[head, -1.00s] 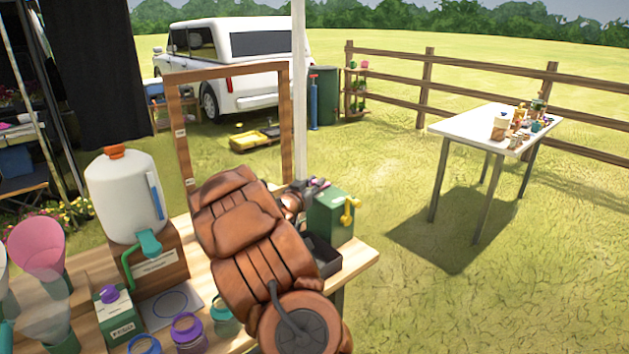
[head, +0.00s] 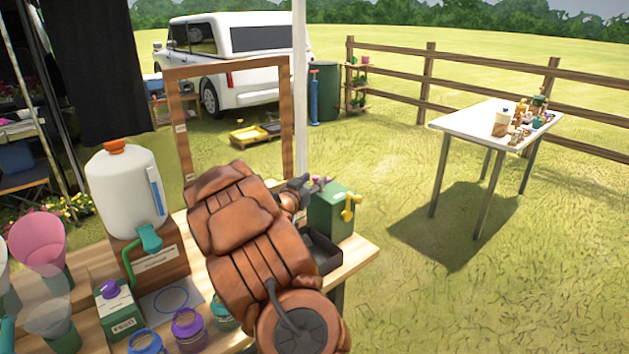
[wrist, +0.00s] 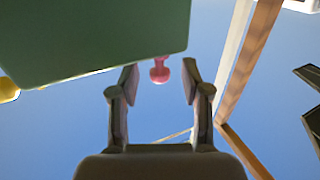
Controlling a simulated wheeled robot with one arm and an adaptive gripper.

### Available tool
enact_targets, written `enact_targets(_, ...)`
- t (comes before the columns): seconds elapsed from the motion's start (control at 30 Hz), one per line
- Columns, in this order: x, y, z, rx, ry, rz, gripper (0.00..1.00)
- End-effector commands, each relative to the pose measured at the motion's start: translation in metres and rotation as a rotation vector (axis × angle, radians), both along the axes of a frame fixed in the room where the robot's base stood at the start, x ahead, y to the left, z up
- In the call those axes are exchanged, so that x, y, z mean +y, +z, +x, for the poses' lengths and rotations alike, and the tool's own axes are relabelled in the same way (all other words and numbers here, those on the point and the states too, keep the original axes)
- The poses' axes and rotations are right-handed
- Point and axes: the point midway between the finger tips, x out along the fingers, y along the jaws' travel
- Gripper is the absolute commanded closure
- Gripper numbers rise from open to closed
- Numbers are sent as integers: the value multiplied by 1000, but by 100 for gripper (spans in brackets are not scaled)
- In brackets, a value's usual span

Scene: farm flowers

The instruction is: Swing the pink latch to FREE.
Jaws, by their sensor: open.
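The pink latch knob (wrist: 160,71) shows in the wrist view, at the edge of the green box (wrist: 95,35). My gripper (wrist: 160,85) is open, with one finger on each side of the knob. Gaps show between the knob and both fingers, so I see no grip on it. In the head view my gripper (head: 306,184) is beside the top of the green box (head: 328,216), and a small bit of pink shows by the fingers. The latch's markings and its exact position cannot be read.
A yellow tap-like part (head: 351,207) sticks out of the box's right side. A dark tray (head: 321,250) lies in front of the box on the wooden bench (head: 362,256). A wooden frame (head: 287,120) and a white pole (head: 300,90) stand behind.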

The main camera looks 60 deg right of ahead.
Motion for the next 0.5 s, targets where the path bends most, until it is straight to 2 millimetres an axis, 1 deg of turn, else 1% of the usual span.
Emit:
enact_targets(0.1,17,0,1,-1,5,2,53)
enact_targets(0.5,71,0,-5,-1,6,3,53)
